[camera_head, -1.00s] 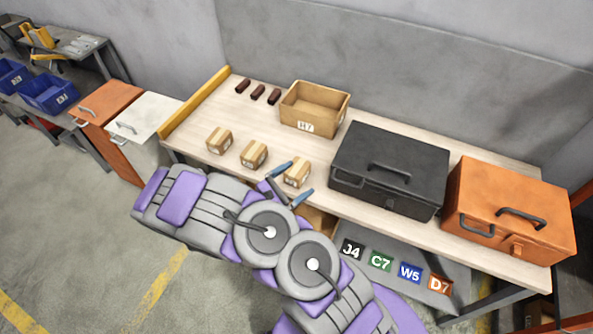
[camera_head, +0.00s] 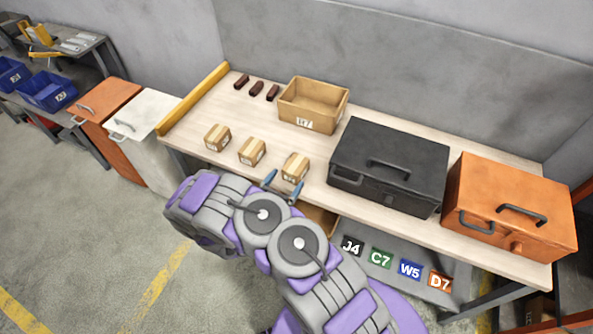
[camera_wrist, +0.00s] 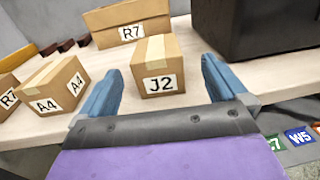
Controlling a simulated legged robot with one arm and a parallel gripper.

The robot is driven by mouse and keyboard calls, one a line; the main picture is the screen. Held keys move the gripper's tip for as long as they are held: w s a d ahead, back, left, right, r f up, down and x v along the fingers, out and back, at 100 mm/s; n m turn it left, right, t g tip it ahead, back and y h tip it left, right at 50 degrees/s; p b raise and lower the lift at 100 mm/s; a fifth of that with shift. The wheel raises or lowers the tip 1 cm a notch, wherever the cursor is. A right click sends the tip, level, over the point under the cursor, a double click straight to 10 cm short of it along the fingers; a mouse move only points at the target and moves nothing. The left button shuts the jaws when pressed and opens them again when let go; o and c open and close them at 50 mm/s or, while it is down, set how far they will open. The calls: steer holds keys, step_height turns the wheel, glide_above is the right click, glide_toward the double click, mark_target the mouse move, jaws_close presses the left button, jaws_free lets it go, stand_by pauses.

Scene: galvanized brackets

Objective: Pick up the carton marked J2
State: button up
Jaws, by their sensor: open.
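The carton marked J2 (camera_wrist: 158,68) is a small brown box with pale tape on top, upright on the table, between and just beyond my fingertips in the wrist view. In the head view the same carton (camera_head: 296,167) is the rightmost of three small cartons near the table's front edge. My gripper (camera_head: 285,183) is open and empty in front of it. Its two blue fingers (camera_wrist: 160,78) stand on either side of the carton's front, apart from it as far as I can see. The J2 label faces my gripper.
Two other cartons stand to the left, one marked A4 (camera_wrist: 52,86) and one marked R7 (camera_wrist: 8,94). Behind is an open box marked R7 (camera_head: 313,104). A black case (camera_head: 388,165) stands close on the right, then an orange case (camera_head: 510,205). Dark red blocks (camera_head: 256,88) lie at the back.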

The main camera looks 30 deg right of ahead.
mark_target(297, 162)
steer(key=shift+w+b+x, duration=0.2)
steer(key=shift+b+x, duration=0.25)
steer(key=shift+x, duration=1.45)
steer(key=x, duration=0.1)
steer(key=b+x, duration=0.1)
steer(key=x, duration=0.3)
steer(key=shift+r, duration=0.3)
steer(key=shift+a, duration=0.1)
steer(key=shift+c, duration=0.3)
steer(key=shift+a, duration=0.15)
steer(key=c, duration=1.1)
steer(key=shift+r, duration=0.1)
steer(key=shift+c, duration=0.2)
